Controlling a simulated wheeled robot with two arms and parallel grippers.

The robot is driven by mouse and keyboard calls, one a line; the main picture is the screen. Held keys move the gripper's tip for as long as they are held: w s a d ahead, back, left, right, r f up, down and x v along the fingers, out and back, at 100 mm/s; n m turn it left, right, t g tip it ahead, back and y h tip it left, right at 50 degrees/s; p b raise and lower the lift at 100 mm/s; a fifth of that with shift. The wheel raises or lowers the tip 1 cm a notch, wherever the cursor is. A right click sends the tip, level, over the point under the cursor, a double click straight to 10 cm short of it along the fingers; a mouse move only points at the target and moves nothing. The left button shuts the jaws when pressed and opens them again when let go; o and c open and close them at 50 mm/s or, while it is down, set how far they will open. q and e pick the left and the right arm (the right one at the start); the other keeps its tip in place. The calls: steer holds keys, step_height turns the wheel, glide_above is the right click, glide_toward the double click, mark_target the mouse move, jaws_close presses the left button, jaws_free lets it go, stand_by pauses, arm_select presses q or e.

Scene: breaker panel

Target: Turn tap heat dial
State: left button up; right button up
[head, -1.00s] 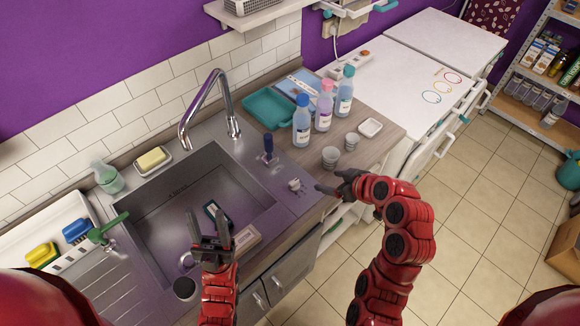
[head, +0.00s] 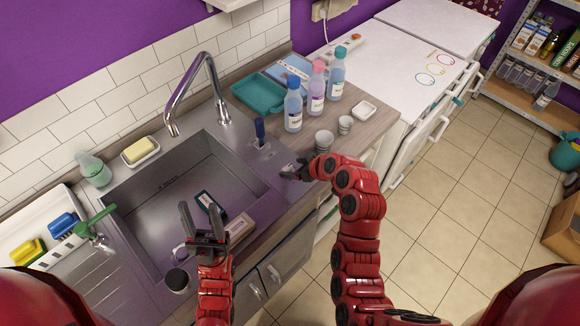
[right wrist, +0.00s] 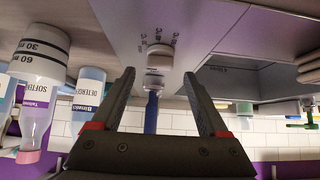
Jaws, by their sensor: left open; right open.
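A small pale heat dial (right wrist: 158,52) with printed markings beside it sits on the metal sink deck, seen in the right wrist view. My right gripper (right wrist: 157,78) is open, and the dial lies ahead, between the lines of its two fingers; I cannot tell whether they touch it. In the head view my right gripper (head: 287,169) is at the sink's right rim and largely covers the dial. A blue-handled tap lever (head: 260,128) stands behind the dial, and the curved chrome tap (head: 205,62) is further left. My left gripper (head: 201,206) is open and empty over the sink's front part.
The sink basin (head: 150,200) holds a dark sponge-like item (head: 208,203). Blue, pink and teal-capped bottles (head: 293,108), small cups (head: 324,140) and a teal tray (head: 258,93) stand on the counter, right of and behind the dial.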

mark_target(287, 170)
steer(key=shift+x, duration=1.45)
jaws_close()
